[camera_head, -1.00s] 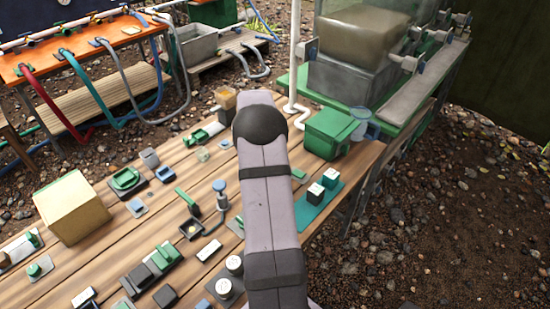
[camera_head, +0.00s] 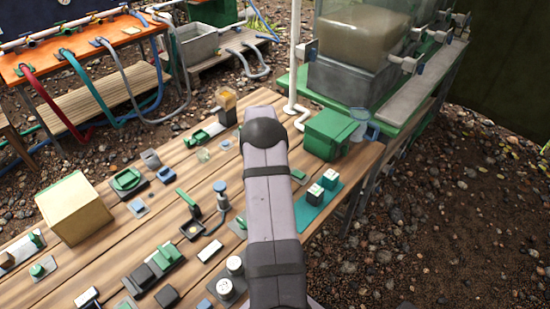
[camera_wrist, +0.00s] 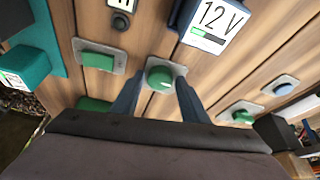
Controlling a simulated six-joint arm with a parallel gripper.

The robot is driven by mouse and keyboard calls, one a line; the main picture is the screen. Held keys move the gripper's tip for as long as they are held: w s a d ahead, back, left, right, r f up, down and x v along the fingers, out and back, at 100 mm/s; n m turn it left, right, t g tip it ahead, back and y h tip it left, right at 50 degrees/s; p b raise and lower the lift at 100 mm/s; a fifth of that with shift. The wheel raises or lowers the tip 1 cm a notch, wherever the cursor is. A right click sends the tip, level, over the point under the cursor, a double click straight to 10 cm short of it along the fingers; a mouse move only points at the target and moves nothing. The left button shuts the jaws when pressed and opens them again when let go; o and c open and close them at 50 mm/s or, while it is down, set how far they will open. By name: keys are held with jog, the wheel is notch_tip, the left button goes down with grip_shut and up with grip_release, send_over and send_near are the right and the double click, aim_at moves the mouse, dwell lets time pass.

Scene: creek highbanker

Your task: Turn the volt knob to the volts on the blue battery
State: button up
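In the wrist view, a blue battery (camera_wrist: 182,15) carries a white label reading "12 V" with a small green bar. A round green knob (camera_wrist: 160,78) sits on a pale plate on the wooden bench. My gripper (camera_wrist: 158,92) has its two blue fingers apart, one on each side of the knob in the picture. I cannot tell whether they touch it. A small black part with a white-marked face (camera_wrist: 122,20) lies above and left of the knob. In the head view my arm hides my gripper, the knob and the battery.
A green rectangular piece on a plate (camera_wrist: 98,61) lies left of the knob, and a teal holder (camera_wrist: 30,58) lies farther left. A green piece on a plate (camera_wrist: 241,116) and a blue button (camera_wrist: 283,88) are at right. Many small parts crowd the bench (camera_head: 85,265).

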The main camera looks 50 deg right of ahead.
jog(key=c, duration=0.6)
jog(key=shift+f+m+b, duration=0.1)
jog(key=shift+m+b, duration=0.2)
jog(key=shift+b, duration=0.25)
jog(key=shift+w+f+m+b, duration=0.1)
jog(key=shift+m+b, duration=0.3)
jog(key=shift+b, duration=0.3)
jog(key=shift+w+m+g+b, duration=0.1)
jog(key=shift+m+g+b, duration=0.5)
jog(key=shift+m+b, duration=0.2)
jog(key=m, duration=0.2)
jog(key=shift+w+r+m+g, duration=0.1)
jog(key=shift+r+m+g, duration=0.1)
jog(key=shift+m+g, duration=0.15)
jog(key=shift+m+g+y, duration=0.3)
jog(key=shift+m+g, duration=0.05)
jog(key=shift+m, duration=0.6)
